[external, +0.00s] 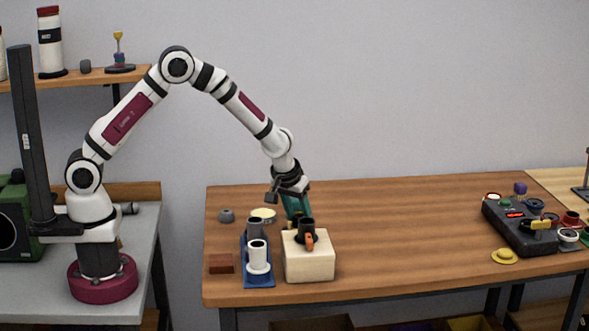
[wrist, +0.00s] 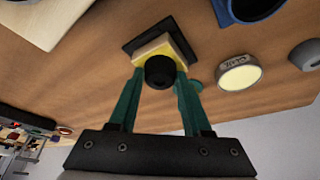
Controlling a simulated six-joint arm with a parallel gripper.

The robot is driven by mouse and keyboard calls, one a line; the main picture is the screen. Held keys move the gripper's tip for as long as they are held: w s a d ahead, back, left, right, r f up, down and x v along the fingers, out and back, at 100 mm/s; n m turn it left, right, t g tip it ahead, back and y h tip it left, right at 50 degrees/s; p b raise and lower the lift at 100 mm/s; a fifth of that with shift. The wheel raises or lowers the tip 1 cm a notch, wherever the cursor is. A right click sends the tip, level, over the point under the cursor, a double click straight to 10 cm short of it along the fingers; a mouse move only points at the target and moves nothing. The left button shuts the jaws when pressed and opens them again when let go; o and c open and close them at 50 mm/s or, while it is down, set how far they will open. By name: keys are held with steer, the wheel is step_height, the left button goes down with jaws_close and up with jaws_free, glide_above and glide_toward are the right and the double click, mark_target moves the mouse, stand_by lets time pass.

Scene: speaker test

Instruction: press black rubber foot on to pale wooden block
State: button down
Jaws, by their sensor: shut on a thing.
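The pale wooden block (external: 310,265) sits on the table just right of the blue tray. A dark cylindrical piece (external: 306,227) with an orange part (external: 309,242) shows at its top. My gripper (external: 298,213) points down at the block's back side, its green fingertips partly hidden behind that piece. In the wrist view my gripper (wrist: 160,82) is shut on the black rubber foot (wrist: 160,71), a short round black piece with a yellow square and a black square plate beyond it. Whether the foot touches the block cannot be told.
The blue tray (external: 258,280) holds a white cylinder (external: 257,255) and a grey one. A pale-topped disc (external: 263,214), a grey knob (external: 226,215) and a brown block (external: 221,263) lie near it. A black control box (external: 520,228) stands far right. The table's middle is clear.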

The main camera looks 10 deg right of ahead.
steer(key=shift+c, duration=1.3)
jaws_free()
steer(key=shift+r, duration=3.5)
